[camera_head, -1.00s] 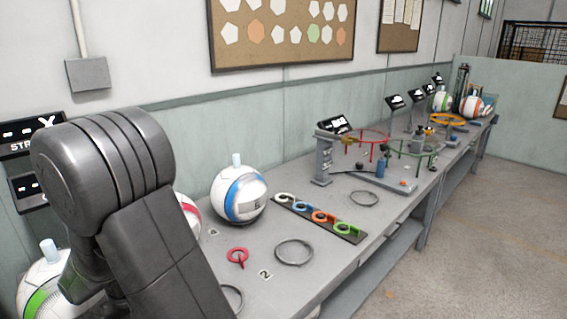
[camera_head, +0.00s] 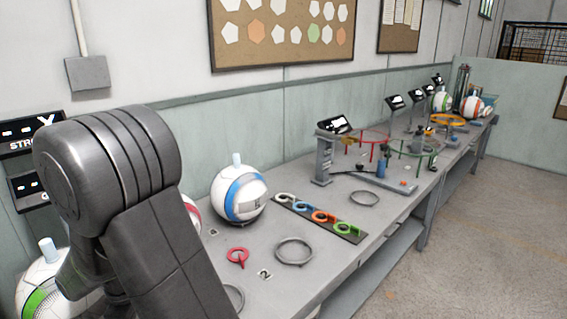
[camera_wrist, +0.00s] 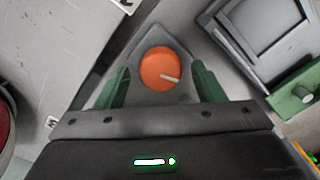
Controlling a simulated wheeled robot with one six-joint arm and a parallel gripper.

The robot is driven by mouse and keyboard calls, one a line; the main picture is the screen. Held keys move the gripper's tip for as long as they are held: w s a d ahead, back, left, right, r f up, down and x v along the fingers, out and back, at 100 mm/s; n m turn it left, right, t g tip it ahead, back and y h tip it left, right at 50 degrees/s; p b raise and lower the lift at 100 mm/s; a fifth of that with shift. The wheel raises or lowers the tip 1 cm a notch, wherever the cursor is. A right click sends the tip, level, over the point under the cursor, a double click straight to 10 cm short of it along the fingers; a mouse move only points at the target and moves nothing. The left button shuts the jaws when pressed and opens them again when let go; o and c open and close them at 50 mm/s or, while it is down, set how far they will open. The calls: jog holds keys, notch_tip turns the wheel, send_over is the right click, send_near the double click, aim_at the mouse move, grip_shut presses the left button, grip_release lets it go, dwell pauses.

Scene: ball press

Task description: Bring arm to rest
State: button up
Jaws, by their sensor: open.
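My gripper (camera_wrist: 158,88) shows in the wrist view with two green fingers spread apart and nothing between them touching either one. Beyond the fingers, an orange round knob (camera_wrist: 160,68) with a pale pointer mark sits on a grey plate. My gripper does not show in the head view. There, my dark arm links fill the left side and hide part of the bench.
A long grey bench (camera_head: 300,290) runs along the wall. The floor at right is clear.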

jog(key=shift+r, duration=0.8)
jog(key=shift+d, duration=0.1)
